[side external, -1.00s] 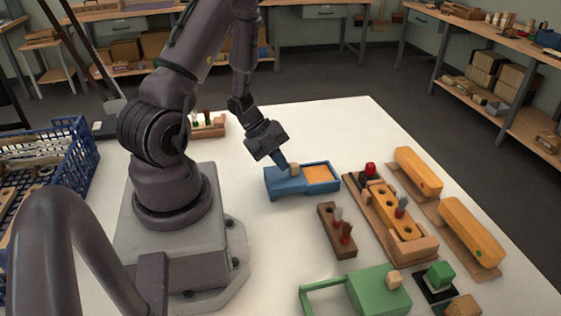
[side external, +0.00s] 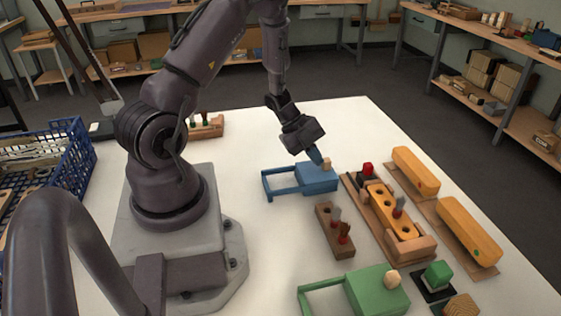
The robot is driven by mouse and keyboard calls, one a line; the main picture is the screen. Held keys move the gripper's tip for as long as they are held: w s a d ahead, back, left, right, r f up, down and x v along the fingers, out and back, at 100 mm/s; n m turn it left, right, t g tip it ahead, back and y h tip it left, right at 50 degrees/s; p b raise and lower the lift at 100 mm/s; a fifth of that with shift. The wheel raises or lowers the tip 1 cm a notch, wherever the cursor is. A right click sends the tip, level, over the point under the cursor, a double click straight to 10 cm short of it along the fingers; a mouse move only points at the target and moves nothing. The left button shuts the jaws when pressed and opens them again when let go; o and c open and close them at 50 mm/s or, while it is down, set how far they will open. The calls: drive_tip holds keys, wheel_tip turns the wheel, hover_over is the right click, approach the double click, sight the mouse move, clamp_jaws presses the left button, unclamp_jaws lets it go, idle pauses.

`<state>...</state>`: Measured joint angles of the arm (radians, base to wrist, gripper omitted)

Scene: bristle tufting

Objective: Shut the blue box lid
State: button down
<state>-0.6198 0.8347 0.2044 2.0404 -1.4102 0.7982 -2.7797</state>
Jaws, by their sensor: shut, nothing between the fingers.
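The blue box (side external: 318,183) stands on the white table, right of my arm's base. Its blue sliding lid (side external: 312,172) now covers the box, and no orange inside shows. The empty blue rail frame (side external: 280,188) sticks out to the left. A small wooden knob (side external: 327,163) stands on the lid near its right end.
A brown block with brushes (side external: 336,231), a wooden fixture with an orange bar (side external: 388,210) and a green box (side external: 375,291) with its own knob stand to the right and front. A blue crate (side external: 70,165) is at the left.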

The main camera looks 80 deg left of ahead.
sight(311, 174)
drive_tip(key=s, duration=0.4)
drive_tip(key=shift+s+a+r, duration=0.15)
drive_tip(key=shift+r, duration=0.15)
drive_tip(key=v, duration=0.9)
drive_tip(key=s+d+r+n+y, duration=0.2)
drive_tip(key=d+r+n, duration=0.6)
drive_tip(key=d+r, duration=0.2)
drive_tip(key=s+d+r+n+y, duration=0.2)
drive_tip(key=d+r+n, duration=0.6)
drive_tip(key=d+r, duration=0.3)
drive_tip(key=shift+d+r+n+y, duration=0.3)
drive_tip(key=shift+d, duration=0.3)
